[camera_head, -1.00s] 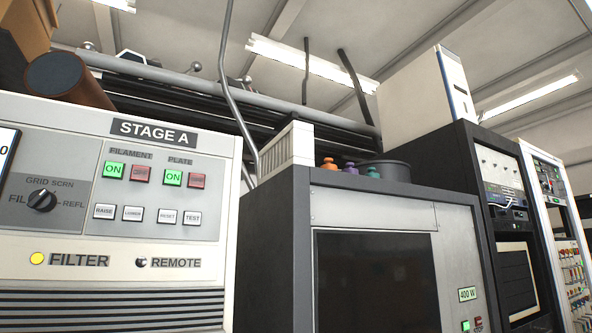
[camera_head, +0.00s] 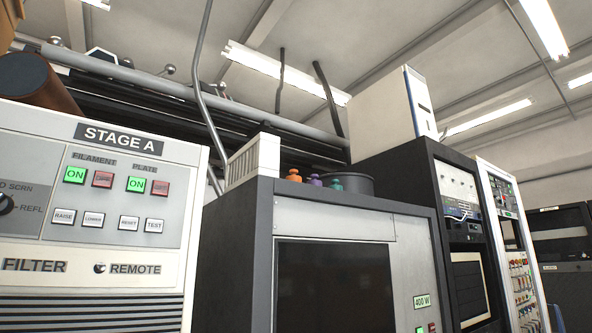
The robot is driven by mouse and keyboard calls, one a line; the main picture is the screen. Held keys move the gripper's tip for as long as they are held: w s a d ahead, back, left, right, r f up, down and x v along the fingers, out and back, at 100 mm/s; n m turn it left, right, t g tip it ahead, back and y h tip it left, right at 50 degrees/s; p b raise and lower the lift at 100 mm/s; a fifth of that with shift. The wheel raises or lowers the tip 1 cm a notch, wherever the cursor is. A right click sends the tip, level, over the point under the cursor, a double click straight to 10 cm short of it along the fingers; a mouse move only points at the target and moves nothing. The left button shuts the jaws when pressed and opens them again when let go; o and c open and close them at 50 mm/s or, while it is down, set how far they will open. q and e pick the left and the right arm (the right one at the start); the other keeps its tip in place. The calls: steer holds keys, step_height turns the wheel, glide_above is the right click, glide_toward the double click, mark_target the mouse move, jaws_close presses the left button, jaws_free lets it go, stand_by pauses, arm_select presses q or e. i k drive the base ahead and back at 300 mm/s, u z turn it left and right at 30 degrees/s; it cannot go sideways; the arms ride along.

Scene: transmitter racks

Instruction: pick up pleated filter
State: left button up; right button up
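A white, ribbed, box-like piece, which looks like the pleated filter (camera_head: 254,162), stands upright on the left front part of the top of a dark grey cabinet (camera_head: 236,235). I see it from below, so its base and the cabinet's top surface are mostly hidden. Neither of my grippers shows in the head view, and nothing is touching the white piece.
Small orange, purple and teal knobbed items (camera_head: 314,181) and a dark round pan (camera_head: 347,183) sit right of it on the cabinet. A bent grey pipe (camera_head: 201,90) rises just behind. The STAGE A rack (camera_head: 120,185) stands left; a tall white box (camera_head: 380,120) is behind right.

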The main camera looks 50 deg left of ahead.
mark_target(261, 155)
steer(key=i, duration=3.55)
steer(key=u, duration=3.9)
